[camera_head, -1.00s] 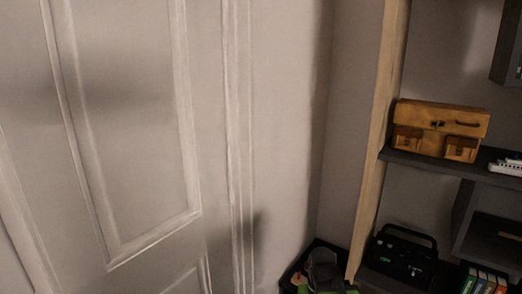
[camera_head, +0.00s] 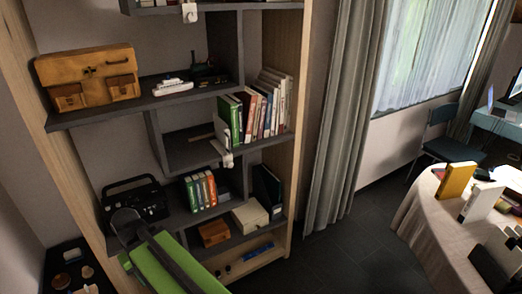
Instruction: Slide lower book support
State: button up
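The lower book support (camera_head: 221,132) is a white upright plate on the middle shelf of the tall bookcase, right of the picture's left third. It stands at the left end of a row of books (camera_head: 262,105), close against or touching the leftmost green one. A white clip-like part (camera_head: 227,159) shows at the shelf's front edge just below it. A similar white part (camera_head: 189,13) of another support hangs at the top shelf's edge.
A tan bag (camera_head: 88,77) and a white model ship (camera_head: 172,86) sit left on the bookcase. A black radio (camera_head: 137,203) is lower. A green and dark form in front hides some lower shelves. A round table (camera_head: 420,210) stands right; dark floor lies between.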

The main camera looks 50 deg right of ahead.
aim_at(223, 145)
jog(key=z, duration=1.1)
jog(key=k, duration=0.6)
jog(key=u, duration=0.05)
jog(key=i, duration=0.55)
jog(key=u, duration=0.85)
jog(key=k, duration=0.3)
jog(key=u, duration=0.25)
